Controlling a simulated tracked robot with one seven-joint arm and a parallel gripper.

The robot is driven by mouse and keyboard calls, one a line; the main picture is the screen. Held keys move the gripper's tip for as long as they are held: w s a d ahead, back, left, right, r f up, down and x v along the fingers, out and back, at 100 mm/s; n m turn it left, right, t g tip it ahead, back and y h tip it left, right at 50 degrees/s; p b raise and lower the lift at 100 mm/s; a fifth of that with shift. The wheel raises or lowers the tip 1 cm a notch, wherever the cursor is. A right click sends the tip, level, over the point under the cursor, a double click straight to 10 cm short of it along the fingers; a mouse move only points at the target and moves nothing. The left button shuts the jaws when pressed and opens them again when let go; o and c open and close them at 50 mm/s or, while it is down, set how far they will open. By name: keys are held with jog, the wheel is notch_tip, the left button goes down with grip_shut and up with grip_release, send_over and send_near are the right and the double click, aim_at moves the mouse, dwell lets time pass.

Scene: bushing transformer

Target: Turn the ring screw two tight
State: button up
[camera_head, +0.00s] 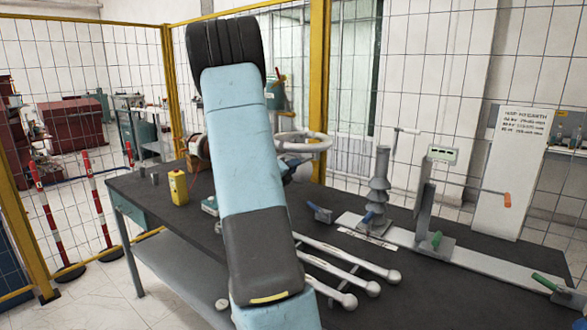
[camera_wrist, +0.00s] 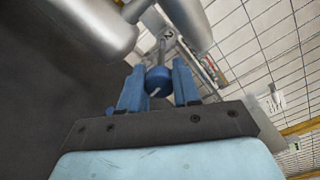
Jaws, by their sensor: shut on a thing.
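My gripper (camera_wrist: 157,88) shows in the wrist view, with a blue finger on each side of a rounded blue piece (camera_wrist: 158,80). It is shut on this piece, which has a pale pin or slot on its lower side. A thin grey part runs up from behind it. I cannot tell from its shape alone whether it is ring screw two, or how tight it sits. In the head view my arm hides the gripper. Small blue-handled pieces (camera_head: 319,212) and (camera_head: 368,218) lie near the ribbed grey bushing (camera_head: 380,180).
Large smooth grey metal bodies (camera_wrist: 95,28) are close above the gripper in the wrist view. On the dark table (camera_head: 440,290) are several ball-ended grey rods (camera_head: 350,262), a yellow device (camera_head: 178,187) and a long grey rail (camera_head: 485,267). A wire fence (camera_head: 80,130) stands behind.

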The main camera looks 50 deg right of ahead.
jog(key=shift+a+f, duration=0.15)
jog(key=shift+f, duration=0.15)
jog(key=o, duration=0.8)
jog(key=shift+w, duration=0.15)
jog(key=shift+c, duration=0.2)
jog(key=o, duration=0.3)
jog(key=shift+r, duration=0.1)
jog(key=shift+m, duration=0.3)
jog(key=shift+r, duration=0.1)
jog(key=s+a, duration=0.2)
jog(key=a, duration=1.1)
jog(key=shift+a, duration=0.25)
